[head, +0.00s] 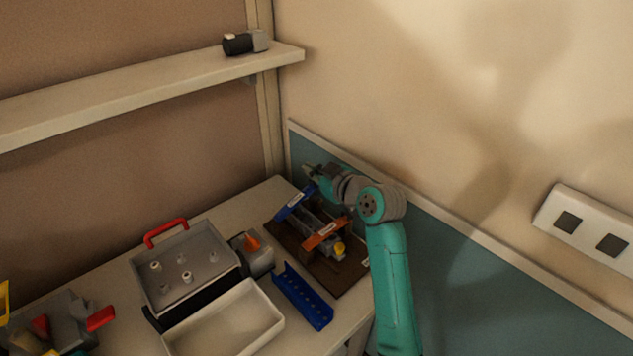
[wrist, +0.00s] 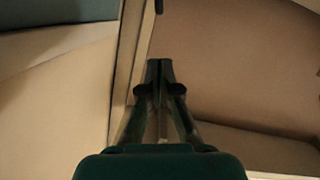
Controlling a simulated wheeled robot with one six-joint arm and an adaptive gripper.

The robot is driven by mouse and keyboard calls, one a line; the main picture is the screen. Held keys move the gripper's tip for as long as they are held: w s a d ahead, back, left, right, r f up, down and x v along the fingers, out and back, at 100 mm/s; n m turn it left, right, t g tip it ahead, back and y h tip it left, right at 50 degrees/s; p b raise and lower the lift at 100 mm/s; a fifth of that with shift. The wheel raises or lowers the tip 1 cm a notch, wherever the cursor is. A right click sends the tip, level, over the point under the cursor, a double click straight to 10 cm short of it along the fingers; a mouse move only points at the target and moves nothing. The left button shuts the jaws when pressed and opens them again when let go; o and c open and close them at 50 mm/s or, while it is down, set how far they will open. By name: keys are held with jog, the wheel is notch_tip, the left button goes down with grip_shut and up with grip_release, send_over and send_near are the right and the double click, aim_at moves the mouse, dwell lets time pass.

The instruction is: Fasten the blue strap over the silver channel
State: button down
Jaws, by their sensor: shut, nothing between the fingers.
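The blue strap (head: 292,206), with a pale label, is at the far left part of a dark brown board (head: 346,279) in the head view. It looks slanted; I cannot tell whether it is fastened. The silver channel (head: 311,222) lies on the board, partly hidden by the straps and my arm. An orange strap (head: 325,235) crosses its nearer part, with a yellow knob (head: 340,248) close by. My gripper (head: 307,170) is shut and empty, above and behind the blue strap. In the wrist view its closed fingers (wrist: 159,70) point at bare wall; no strap or channel shows there.
A grey case with a red handle (head: 166,232), a cream tray (head: 226,322) and a blue perforated rail (head: 302,296) stand left of the board. A shelf (head: 150,92) hangs above. Walls are close behind and right of my arm.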

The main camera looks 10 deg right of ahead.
jog(key=v, duration=0.9)
send_over(312, 180)
jog(key=s, duration=0.4)
jog(key=f, duration=0.2)
jog(key=shift+w+d+f, duration=0.1)
jog(key=shift+w+f, duration=0.1)
jog(key=shift+f, duration=0.4)
jog(key=shift+w+d+f, duration=0.1)
jog(key=shift+w+f, duration=0.15)
jog(key=shift+f, duration=0.4)
jog(key=shift+w+d+f, duration=0.1)
jog(key=shift+w+f, duration=0.1)
jog(key=shift+f, duration=0.4)
jog(key=shift+w+d+f+m, duration=0.25)
jog(key=shift+d+f+m, duration=0.15)
jog(key=shift+f, duration=0.3)
jog(key=shift+r, duration=0.1)
